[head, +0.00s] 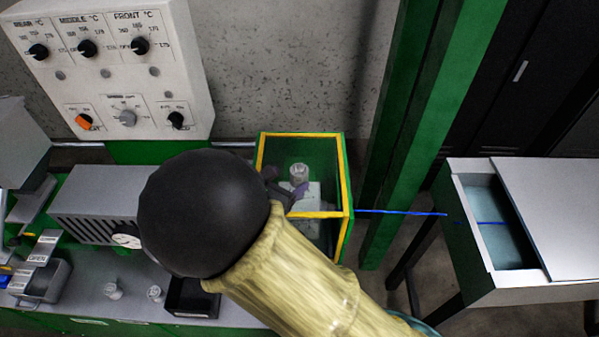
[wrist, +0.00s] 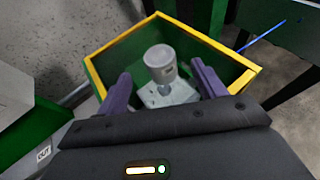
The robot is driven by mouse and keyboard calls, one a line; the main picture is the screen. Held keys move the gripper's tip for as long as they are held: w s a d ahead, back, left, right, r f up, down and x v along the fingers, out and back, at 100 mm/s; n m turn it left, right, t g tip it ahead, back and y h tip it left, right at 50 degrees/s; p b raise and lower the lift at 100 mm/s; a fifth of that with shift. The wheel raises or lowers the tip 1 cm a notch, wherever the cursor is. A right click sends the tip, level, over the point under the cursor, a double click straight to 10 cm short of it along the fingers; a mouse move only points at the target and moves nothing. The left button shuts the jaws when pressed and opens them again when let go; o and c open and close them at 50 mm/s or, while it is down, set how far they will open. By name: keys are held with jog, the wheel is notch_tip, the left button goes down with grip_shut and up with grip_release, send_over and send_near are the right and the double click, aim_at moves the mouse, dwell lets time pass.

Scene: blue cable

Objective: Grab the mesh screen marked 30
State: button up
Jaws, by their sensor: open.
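My gripper (wrist: 163,84) is open, with its two purple fingers apart, inside the green box with the yellow rim. A pale grey round piece (wrist: 160,62) stands upright on a metal block between and slightly beyond the fingers. It carries a small label that I cannot read. It also shows in the head view (head: 299,172), just past the gripper (head: 287,190).
The green box (head: 346,200) has yellow-edged walls close around my gripper. A blue cable (head: 400,212) runs from it to a water trough (head: 480,215) at right. A black tray (head: 192,298) sits on the bench. A control panel (head: 110,70) stands behind at left.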

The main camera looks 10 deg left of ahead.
aim_at(297, 172)
jog(key=x, duration=0.3)
jog(key=shift+w+f, duration=0.1)
jog(key=shift+w, duration=0.05)
jog(key=shift+p, duration=0.3)
jog(key=shift+p+x, duration=1.15)
jog(key=shift+x, duration=1.5)
jog(key=c, duration=1.1)
jog(key=shift+c, duration=0.2)
